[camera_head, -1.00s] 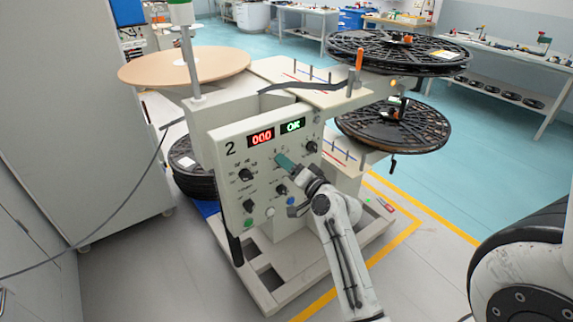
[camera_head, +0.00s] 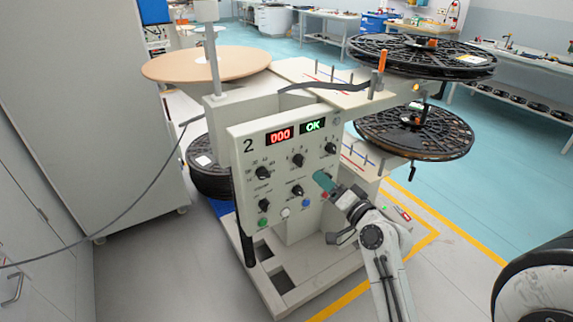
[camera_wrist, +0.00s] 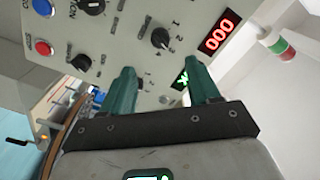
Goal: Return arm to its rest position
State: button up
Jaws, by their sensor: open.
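My gripper (camera_head: 322,178) is at the end of my arm, in front of the lower right part of the control panel (camera_head: 246,158) of station 2. In the wrist view its two green fingers (camera_wrist: 160,82) are spread apart with nothing between them. The panel's black knobs, such as one knob (camera_wrist: 160,38), and the red 000 display (camera_wrist: 218,32) lie beyond the fingertips. The head view shows the red 000 display (camera_head: 280,134) and the green OK display (camera_head: 313,126). A gap seems to separate fingers and panel, but its size is hard to tell.
Black reels (camera_head: 420,58) stand at the station's right, with a lower reel (camera_head: 415,133) beneath. A tan disc (camera_head: 205,64) is at the left. A grey cabinet (camera_head: 90,110) stands left. Open floor with a yellow line (camera_head: 440,217) lies to the right.

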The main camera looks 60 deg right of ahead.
jog(key=w+a+f+n+g+y, duration=0.25)
jog(key=a+f+n+y, duration=0.2)
jog(key=a, duration=0.45)
jog(key=w+a+f+n+g+y, duration=0.1)
jog(key=w+a+f+n+y, duration=0.25)
jog(key=a+f, duration=0.35)
jog(key=s+a+f+n+g, duration=0.3)
jog(key=s+a+n+g, duration=0.1)
jog(key=s+a, duration=0.3)
jog(key=s+a+f+n+g+y, duration=0.1)
jog(key=s+a+f+n+g, duration=0.2)
jog(key=s+a+g, duration=0.3)
jog(key=shift+s+a+f+n+g, duration=0.35)
jog(key=shift+s+a+n, duration=0.25)
jog(key=shift+s, duration=0.15)
